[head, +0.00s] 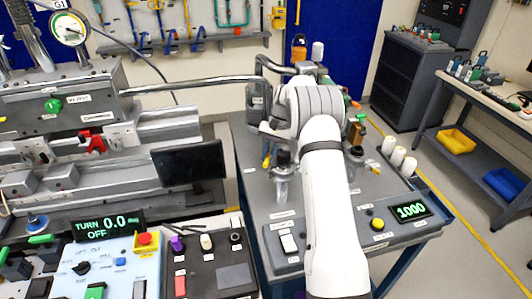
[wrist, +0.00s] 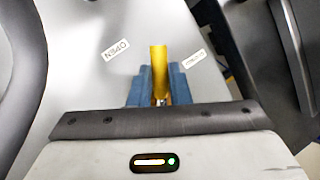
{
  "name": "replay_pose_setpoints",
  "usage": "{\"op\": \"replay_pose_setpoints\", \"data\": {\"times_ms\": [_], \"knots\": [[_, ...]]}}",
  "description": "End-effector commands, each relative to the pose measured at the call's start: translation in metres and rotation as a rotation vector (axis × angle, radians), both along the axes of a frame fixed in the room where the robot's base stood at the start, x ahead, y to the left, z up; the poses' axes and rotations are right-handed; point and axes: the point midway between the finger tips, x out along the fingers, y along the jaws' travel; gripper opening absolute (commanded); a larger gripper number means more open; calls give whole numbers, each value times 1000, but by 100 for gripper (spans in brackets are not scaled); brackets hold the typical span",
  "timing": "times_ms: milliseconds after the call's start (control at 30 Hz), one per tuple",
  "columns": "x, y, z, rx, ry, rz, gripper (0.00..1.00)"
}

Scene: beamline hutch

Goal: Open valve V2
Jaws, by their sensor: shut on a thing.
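In the wrist view a yellow lever handle (wrist: 158,58) stands between the two blue fingers of my gripper (wrist: 159,84). The fingers are shut on it, one on each side. A label reading OPEN (wrist: 116,49) lies on the grey panel to the left of the handle. A second label (wrist: 194,59), too blurred to read, lies to its right. The lever's base and pivot are hidden by my gripper. No V2 marking is legible. In the head view my white arm reaches over the grey bench (head: 262,222) and hides most of the gripper and handle.
The bench carries a green display reading 1000 (head: 410,211), a yellow button (head: 377,224) and white cylinders (head: 398,157). A metal pipe (head: 195,84) runs in from the left. A monitor (head: 190,163) and a control panel reading TURN OFF (head: 108,224) stand at left.

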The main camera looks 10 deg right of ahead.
Motion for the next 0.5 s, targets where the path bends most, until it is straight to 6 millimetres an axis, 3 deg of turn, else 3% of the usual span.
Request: {"op": "replay_pose_setpoints", "data": {"times_ms": [500], "knots": [[-3, -20, 1, -1, -2, 392, 0]]}}
